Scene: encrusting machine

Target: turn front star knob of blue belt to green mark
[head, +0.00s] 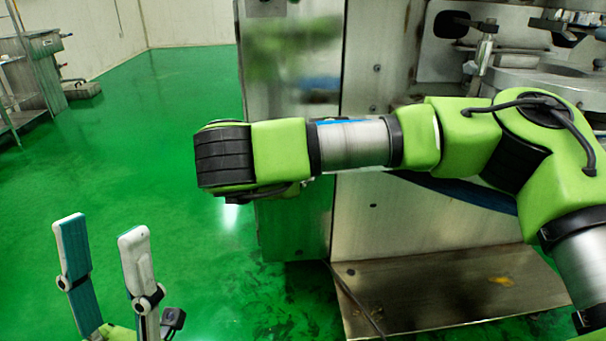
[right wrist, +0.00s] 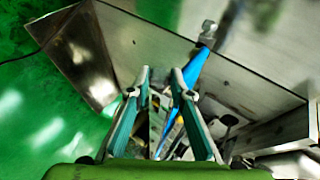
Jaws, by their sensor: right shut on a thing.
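The blue belt (right wrist: 194,70) runs as a narrow blue strip beside my right gripper in the right wrist view. Part of it shows dark blue below my right arm in the head view (head: 465,192). My right gripper (right wrist: 161,76) has its two fingers a little apart, at the machine by the belt. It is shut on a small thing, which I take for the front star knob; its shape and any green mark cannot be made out. In the head view my right arm hides this gripper. My left gripper (head: 101,226) is open and empty at the lower left.
The steel machine housing (head: 292,215) stands behind my right arm. A sloping steel plate (head: 450,290) juts out at its foot. A steel rack (head: 25,80) stands at the far left. The green floor (head: 150,130) between is clear.

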